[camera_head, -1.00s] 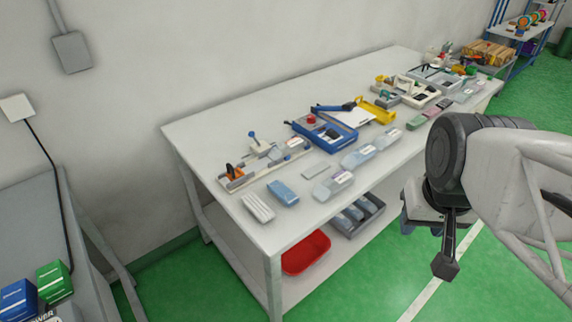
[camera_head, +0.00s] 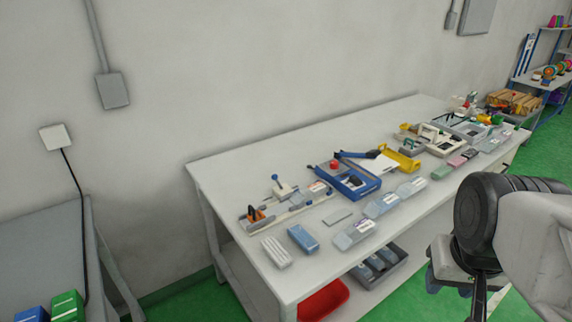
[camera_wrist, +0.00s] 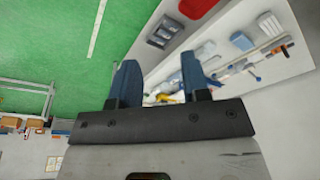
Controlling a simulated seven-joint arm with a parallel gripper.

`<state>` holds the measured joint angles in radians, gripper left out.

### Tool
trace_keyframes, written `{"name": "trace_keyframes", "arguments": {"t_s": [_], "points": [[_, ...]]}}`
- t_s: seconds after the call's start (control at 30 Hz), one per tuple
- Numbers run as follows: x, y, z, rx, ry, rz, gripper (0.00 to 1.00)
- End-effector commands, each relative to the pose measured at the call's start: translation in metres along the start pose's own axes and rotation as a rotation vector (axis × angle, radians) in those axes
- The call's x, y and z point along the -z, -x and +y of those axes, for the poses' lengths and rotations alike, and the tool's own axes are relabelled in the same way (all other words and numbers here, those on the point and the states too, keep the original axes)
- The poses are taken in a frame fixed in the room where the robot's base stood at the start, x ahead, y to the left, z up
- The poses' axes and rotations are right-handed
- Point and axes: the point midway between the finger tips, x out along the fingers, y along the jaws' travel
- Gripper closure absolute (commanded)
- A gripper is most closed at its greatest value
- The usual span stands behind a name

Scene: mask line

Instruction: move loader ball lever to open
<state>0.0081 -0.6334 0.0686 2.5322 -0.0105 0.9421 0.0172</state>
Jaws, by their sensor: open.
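A blue-ball lever (camera_head: 275,178) rises from a white block (camera_head: 284,190) on a long light fixture (camera_head: 297,206), near the table's left end. An orange part with a dark handle (camera_head: 254,216) sits at the fixture's near left end. No label is readable, so I cannot tell the lever's position. The fixture also shows at the upper right of the wrist view (camera_wrist: 262,60). My gripper (camera_wrist: 158,66) has its two blue fingers apart with nothing held between them. In the head view, my gripper is mostly hidden by my arm, off the table's front side, away from the lever.
The white table (camera_head: 225,180) also bears a blue box (camera_head: 350,184), a yellow tray (camera_head: 402,160) and several small packs along the front (camera_head: 303,238). A red bin (camera_head: 322,302) and a grey bin (camera_head: 385,264) are on the lower shelf. A wall stands behind the table.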

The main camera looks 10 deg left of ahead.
Motion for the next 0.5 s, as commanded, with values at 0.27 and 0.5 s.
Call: {"name": "trace_keyframes", "arguments": {"t_s": [0.27,0.5], "points": [[0.006,0.001,-0.001,-0.003,0.002,-0.002,0.99],[0.03,0.004,-0.007,-0.017,0.009,-0.011,1.0]]}}
